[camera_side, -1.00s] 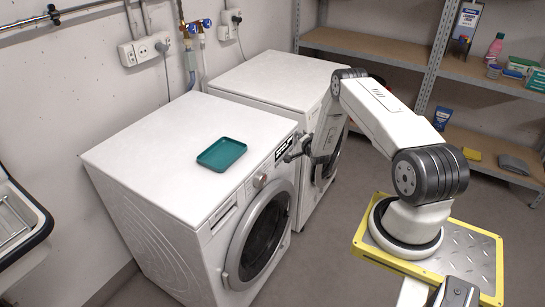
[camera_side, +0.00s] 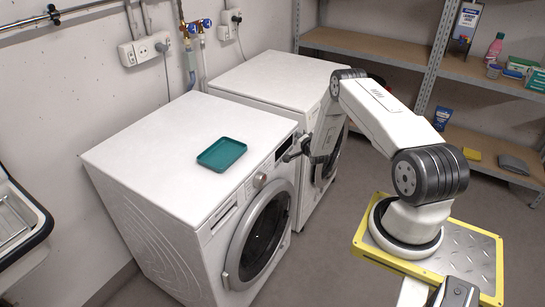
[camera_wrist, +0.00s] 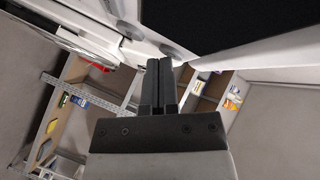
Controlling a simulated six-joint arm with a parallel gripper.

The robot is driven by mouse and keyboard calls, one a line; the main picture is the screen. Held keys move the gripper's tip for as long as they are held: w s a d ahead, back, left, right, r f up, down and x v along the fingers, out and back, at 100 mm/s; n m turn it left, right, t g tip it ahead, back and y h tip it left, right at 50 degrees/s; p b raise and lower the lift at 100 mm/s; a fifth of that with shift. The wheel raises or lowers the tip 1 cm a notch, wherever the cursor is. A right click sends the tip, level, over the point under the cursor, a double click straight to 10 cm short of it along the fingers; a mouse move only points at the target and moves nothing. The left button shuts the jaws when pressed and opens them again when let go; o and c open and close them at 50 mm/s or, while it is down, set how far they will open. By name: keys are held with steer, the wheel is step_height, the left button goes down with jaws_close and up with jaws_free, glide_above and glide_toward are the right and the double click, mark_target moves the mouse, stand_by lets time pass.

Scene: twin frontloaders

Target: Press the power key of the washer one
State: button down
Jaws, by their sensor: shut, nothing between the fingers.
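The nearer white front-loading machine (camera_side: 150,160) has a round door, a silver dial (camera_side: 260,181) and a dark display (camera_side: 284,148) on its front panel. A second white front-loader (camera_side: 280,82) stands behind it. The pictures do not show clearly which is washer one. My gripper (camera_side: 289,157) is at the nearer machine's panel, beside the display. In the wrist view its two dark fingers (camera_wrist: 160,62) are together and empty. Their tips are close to a round grey button (camera_wrist: 178,52) on the white panel; I cannot tell if they touch. Another grey button (camera_wrist: 130,30) lies to the left.
A teal tray (camera_side: 221,154) lies on the nearer machine's top. Metal shelves (camera_side: 370,46) with bottles and boxes stand at the back right. A sink (camera_side: 22,222) is at the left edge. Open floor (camera_side: 320,255) lies in front of the machines.

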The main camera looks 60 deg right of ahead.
steer(key=shift+s, duration=0.6)
steer(key=shift+s, duration=0.1)
steer(key=shift+s, duration=2.9)
steer(key=shift+s, duration=0.5)
